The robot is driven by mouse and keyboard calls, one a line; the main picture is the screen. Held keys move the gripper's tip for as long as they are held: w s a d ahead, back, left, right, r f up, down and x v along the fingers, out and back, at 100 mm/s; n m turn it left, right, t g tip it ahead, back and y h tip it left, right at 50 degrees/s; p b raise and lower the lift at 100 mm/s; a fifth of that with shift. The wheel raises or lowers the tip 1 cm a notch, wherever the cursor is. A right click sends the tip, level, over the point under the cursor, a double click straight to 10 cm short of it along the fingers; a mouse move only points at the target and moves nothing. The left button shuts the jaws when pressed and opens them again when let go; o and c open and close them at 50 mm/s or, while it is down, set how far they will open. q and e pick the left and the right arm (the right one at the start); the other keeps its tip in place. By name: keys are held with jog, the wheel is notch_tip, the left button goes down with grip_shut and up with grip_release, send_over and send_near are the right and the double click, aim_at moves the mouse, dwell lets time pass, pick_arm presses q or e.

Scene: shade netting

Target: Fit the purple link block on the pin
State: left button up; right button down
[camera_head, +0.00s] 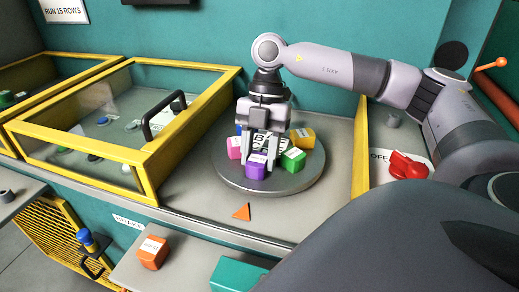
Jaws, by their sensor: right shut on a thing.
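The purple link block (256,166) with a white label is at the front of a round grey turntable (308,183). My right gripper (261,153) points down over the turntable, its fingers shut on the purple block. I cannot tell whether the block touches the turntable's top. A pink block (234,148), a green block (293,160), a yellow block (303,138) and a partly hidden blue block (238,129) stand around it. A white label with black letters shows behind the fingers. I cannot make out the pin. My left gripper is not in view.
A yellow-framed glass case (149,172) with a black handle stands left of the turntable. An orange triangle (241,212) lies in front. An orange block (152,252) and a teal box (236,275) are on the lower shelf. A red knob (407,166) is at right.

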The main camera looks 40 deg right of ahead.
jog(key=shift+c, duration=2.4)
grip_release()
jog(key=shift+f, duration=0.1)
jog(key=v, duration=0.7)
